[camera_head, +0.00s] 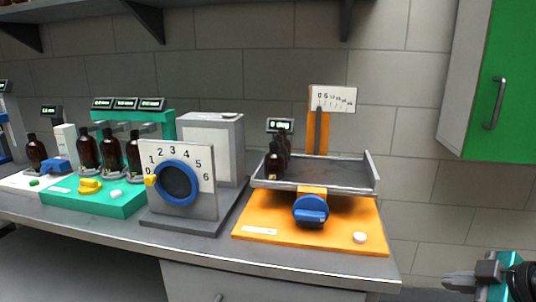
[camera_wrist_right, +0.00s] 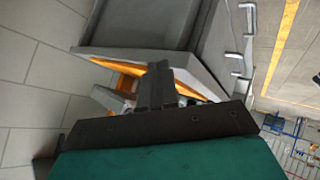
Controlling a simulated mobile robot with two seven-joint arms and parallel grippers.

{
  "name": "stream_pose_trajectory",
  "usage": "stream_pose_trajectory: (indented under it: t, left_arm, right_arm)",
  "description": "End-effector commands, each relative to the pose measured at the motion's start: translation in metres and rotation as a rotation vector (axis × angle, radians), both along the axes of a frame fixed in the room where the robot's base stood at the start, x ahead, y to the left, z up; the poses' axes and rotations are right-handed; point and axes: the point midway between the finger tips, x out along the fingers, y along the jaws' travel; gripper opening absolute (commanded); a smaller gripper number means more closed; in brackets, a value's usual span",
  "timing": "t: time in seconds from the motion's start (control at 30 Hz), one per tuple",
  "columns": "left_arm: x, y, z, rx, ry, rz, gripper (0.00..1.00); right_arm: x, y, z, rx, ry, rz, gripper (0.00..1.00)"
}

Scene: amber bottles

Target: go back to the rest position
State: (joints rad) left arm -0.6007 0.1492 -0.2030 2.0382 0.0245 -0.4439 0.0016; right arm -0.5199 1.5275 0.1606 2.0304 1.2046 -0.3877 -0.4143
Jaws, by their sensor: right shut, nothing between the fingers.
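My right gripper (camera_head: 462,281) is at the lower right of the head view, past the right end of the bench. It is shut and empty. In the right wrist view its closed fingers (camera_wrist_right: 156,82) point toward grey and orange furniture, touching nothing that I can make out. My left gripper is not in view. Amber bottles (camera_head: 273,160) stand on the grey tray (camera_head: 335,172) of the orange scale stand (camera_head: 305,222). Several more bottles (camera_head: 87,150) stand at the green station (camera_head: 110,196) and farther left.
The grey bench (camera_head: 215,236) runs along the tiled wall. A dial panel (camera_head: 176,180) with a blue ring stands mid-bench. A green cabinet door (camera_head: 503,88) hangs at the upper right. A shelf (camera_head: 200,8) is above. Space around my right gripper looks free in the head view.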

Motion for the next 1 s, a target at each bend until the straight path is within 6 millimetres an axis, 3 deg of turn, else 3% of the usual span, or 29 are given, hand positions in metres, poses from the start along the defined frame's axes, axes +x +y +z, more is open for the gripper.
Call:
stream_pose_trajectory:
  t: [0.1,0.23,0.37,0.5,0.73,0.9,1.0]
  left_arm:
    - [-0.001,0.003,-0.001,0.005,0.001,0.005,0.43]
    - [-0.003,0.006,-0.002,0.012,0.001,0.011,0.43]
    - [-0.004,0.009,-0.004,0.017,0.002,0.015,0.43]
    - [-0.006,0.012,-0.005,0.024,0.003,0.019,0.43]
    - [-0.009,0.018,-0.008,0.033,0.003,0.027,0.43]
    - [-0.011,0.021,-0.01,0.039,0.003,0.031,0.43]
    - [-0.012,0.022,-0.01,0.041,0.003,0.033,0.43]
  right_arm:
    - [-0.02,-0.008,-0.04,0.072,0.005,-0.089,0.0]
    - [-0.043,-0.005,-0.083,0.137,0.012,-0.173,0.0]
    - [-0.067,0.011,-0.124,0.203,0.022,-0.255,0.0]
    - [-0.093,0.042,-0.161,0.274,0.037,-0.337,0.0]
    - [-0.126,0.114,-0.2,0.391,0.059,-0.46,0.0]
    - [-0.137,0.161,-0.209,0.453,0.065,-0.521,0.0]
    - [-0.139,0.177,-0.209,0.472,0.066,-0.539,0.0]
